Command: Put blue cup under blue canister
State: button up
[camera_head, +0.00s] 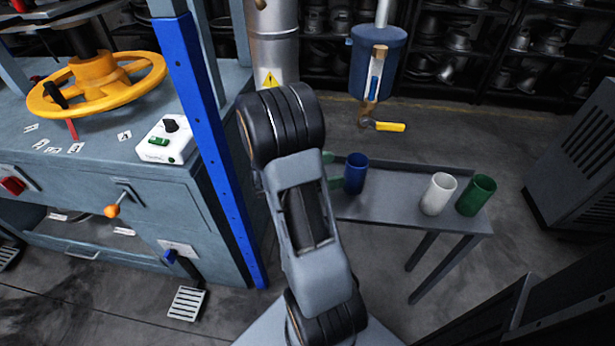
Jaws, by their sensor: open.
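The blue cup (357,174) stands upright at the left part of a grey side table (400,206). I cannot tell whether the fingers touch the cup. The blue canister (378,66) hangs above and behind the table, with a sight tube on its front and a tap with a yellow handle (390,127) below it.
A white cup (438,194) and a green cup (476,195) stand at the table's right end. A press bench (218,215) with a blue upright is on the left. A grey pipe (273,45) rises behind my arm. A grey cabinet (575,165) stands at right.

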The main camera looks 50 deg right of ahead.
jog(key=a+m+y, duration=0.1)
jog(key=a+y, duration=0.1)
jog(key=a+m+t+y, duration=0.1)
jog(key=a+m, duration=0.1)
jog(key=a, duration=0.1)
jog(key=s+a+m+t+y, duration=0.1)
jog(key=a+m+y, duration=0.1)
jog(key=a, duration=0.1)
jog(key=shift+r+y, duration=0.1)
jog(key=shift+y, duration=0.2)
jog(key=w+a+r+m+t+y, duration=0.1)
jog(key=w+a+m+t+y, duration=0.1)
jog(key=a, duration=0.7)
jog(key=w+a+r+m+t+y, duration=0.2)
jog(key=a+m+t+y, duration=0.2)
jog(key=a+t+y, duration=0.3)
jog(key=a+t, duration=0.1)
jog(key=a, duration=0.2)
jog(key=shift+a+r+m+t, duration=0.15)
jog(key=shift+a+m+t, duration=0.1)
jog(key=shift+m+t, duration=0.05)
jog(key=shift+r, duration=0.1)
